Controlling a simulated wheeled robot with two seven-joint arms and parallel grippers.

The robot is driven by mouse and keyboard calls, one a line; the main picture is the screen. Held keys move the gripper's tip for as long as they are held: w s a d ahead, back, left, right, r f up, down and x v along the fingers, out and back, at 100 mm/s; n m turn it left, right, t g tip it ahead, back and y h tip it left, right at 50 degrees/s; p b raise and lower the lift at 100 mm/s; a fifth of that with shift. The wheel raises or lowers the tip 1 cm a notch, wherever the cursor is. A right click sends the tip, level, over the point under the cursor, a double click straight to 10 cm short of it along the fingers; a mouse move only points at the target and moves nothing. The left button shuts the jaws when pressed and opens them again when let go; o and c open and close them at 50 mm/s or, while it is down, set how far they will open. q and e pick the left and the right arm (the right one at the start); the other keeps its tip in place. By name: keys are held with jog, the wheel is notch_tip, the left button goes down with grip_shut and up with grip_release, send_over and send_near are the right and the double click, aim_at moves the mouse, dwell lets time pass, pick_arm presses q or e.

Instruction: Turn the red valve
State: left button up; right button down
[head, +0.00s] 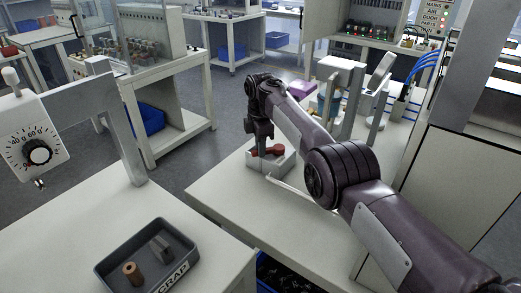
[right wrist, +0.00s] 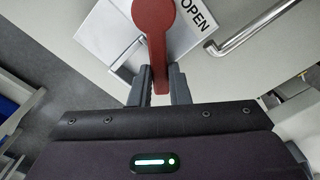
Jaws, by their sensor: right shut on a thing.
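The red valve (head: 269,150) sits on a small pale block (head: 283,161) at the near-left part of the right-hand table. In the right wrist view the valve's red handle (right wrist: 155,40) has a round hub at the top and a lever pointing down toward my gripper. A plate marked OPEN (right wrist: 195,22) lies beside the hub. My right gripper (right wrist: 158,88) is shut on the lever, one finger on each side. In the head view the right gripper (head: 262,148) reaches down onto the valve. My left gripper is not in view.
A grey bar handle (right wrist: 250,30) runs beside the valve. A dark SCRAP tray (head: 103,264) with a copper cylinder and a grey block stands on the left table. A dial box (head: 38,150) hangs there. The right table's front (head: 225,200) is clear.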

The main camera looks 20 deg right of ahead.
jog(key=c, duration=1.4)
grip_release()
jog(key=shift+o, duration=0.2)
jog(key=shift+r, duration=3.9)
jog(key=shift+c, duration=0.2)
